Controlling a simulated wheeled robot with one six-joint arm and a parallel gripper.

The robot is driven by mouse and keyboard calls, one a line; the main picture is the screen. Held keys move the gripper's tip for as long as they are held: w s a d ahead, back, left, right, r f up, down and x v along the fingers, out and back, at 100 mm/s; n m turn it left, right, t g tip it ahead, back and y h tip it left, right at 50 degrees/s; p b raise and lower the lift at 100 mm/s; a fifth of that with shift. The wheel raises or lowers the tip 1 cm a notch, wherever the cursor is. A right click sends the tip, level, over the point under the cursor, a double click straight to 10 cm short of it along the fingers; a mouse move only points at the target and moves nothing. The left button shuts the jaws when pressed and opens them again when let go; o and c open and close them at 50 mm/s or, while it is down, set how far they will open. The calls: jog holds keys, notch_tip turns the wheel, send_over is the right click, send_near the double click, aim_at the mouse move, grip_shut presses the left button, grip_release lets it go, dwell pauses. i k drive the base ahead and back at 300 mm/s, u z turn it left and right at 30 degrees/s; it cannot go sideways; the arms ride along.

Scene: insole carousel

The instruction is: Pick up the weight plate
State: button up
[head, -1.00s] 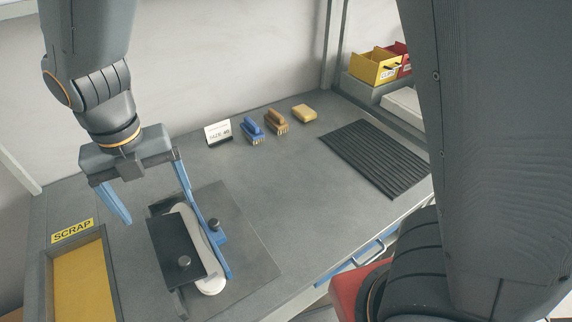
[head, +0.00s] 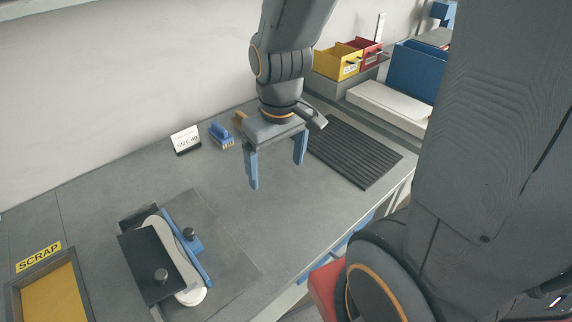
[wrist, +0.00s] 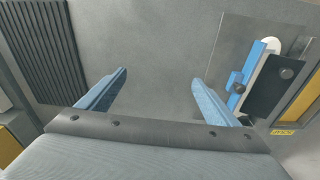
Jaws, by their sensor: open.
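A dark rectangular plate with a round knob, apparently the weight plate (head: 143,258), lies over a white insole (head: 190,291) at the lower left of the head view. A blue bar (head: 187,247) with a second dark knob runs along the insole's right side. In the wrist view the plate (wrist: 265,92) is at the right, beside the blue bar. My gripper (head: 276,176) is open and empty above the bare bench, up and to the right of the plate and apart from it. Both its blue fingers show in the wrist view (wrist: 160,77).
A scrap tray (head: 17,283) stands left of the plate. At the back are a size card (head: 186,140), a blue brush (head: 222,135) and a brown brush partly hidden by my gripper. A ribbed black mat (head: 355,152) lies right. Bench between mat and plate is clear.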

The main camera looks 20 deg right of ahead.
aim_at(156, 278)
jog(key=z, duration=0.8)
jog(key=k, duration=0.35)
jog(key=u, duration=0.95)
